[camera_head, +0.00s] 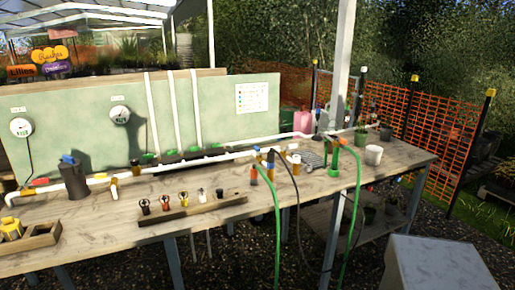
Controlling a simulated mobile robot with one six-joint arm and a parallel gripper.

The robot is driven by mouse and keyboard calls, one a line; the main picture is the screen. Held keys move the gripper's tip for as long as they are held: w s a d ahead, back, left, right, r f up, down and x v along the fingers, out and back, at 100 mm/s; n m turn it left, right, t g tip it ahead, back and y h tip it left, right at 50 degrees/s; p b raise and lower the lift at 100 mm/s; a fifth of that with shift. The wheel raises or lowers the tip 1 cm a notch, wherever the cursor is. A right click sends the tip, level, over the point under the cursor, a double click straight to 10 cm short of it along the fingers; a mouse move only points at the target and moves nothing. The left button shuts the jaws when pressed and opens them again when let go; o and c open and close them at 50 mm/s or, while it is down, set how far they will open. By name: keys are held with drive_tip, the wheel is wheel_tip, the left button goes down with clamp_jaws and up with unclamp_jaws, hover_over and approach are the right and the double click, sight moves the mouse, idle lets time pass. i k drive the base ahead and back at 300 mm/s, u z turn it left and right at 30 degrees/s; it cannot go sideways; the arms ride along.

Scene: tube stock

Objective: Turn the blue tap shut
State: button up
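Several small coloured parts sit along the white pipes on the wooden bench (215,217), and I cannot tell for sure which is the blue tap. A blue piece (68,159) shows at the top of a dark cylinder (75,182) at the left. Another small blue-topped upright piece (270,158) stands at the middle of the bench by the hoses. Whether either is open or shut is too small to tell. Other handles are red (40,182), orange and green (148,156). My gripper is not in view.
A wooden rack (195,212) with several small fittings lies near the front edge. A green hose (277,225) and a dark hose hang over that edge. A grey box-like surface (435,262) fills the lower right. A white post rises behind the bench.

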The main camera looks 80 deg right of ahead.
sight(256, 147)
drive_tip(key=k, duration=1.8)
drive_tip(key=z, duration=0.9)
drive_tip(key=i, duration=1)
drive_tip(key=z, duration=0.05)
